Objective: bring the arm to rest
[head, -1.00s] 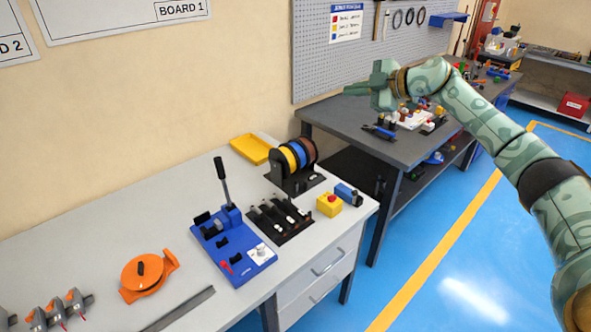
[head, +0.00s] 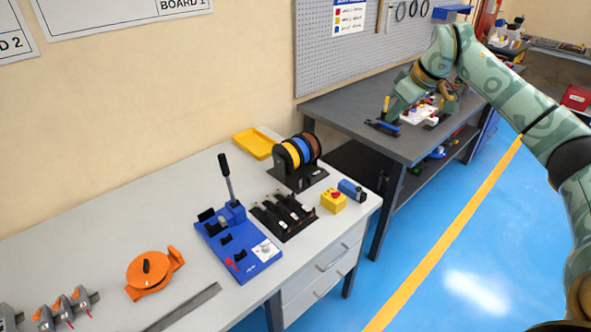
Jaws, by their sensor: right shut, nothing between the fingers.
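My right arm comes in from the right edge, and its right gripper (head: 388,115) points down over the dark grey bench (head: 345,107) at the back. It is shut with nothing in it. Its tips are close to a blue-handled tool (head: 382,127); I cannot tell whether they touch it. The hand partly hides the small items behind it. My left gripper is not in view. The busbar bender is not clearly identifiable; a blue lever device (head: 236,238) stands on the light bench.
The light bench (head: 120,220) also holds an orange round tool (head: 151,270), wire spools (head: 300,152), a yellow tray (head: 256,143) and a yellow button box (head: 333,202). A pegboard (head: 340,65) backs the grey bench. Blue floor (head: 440,270) at the right is clear.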

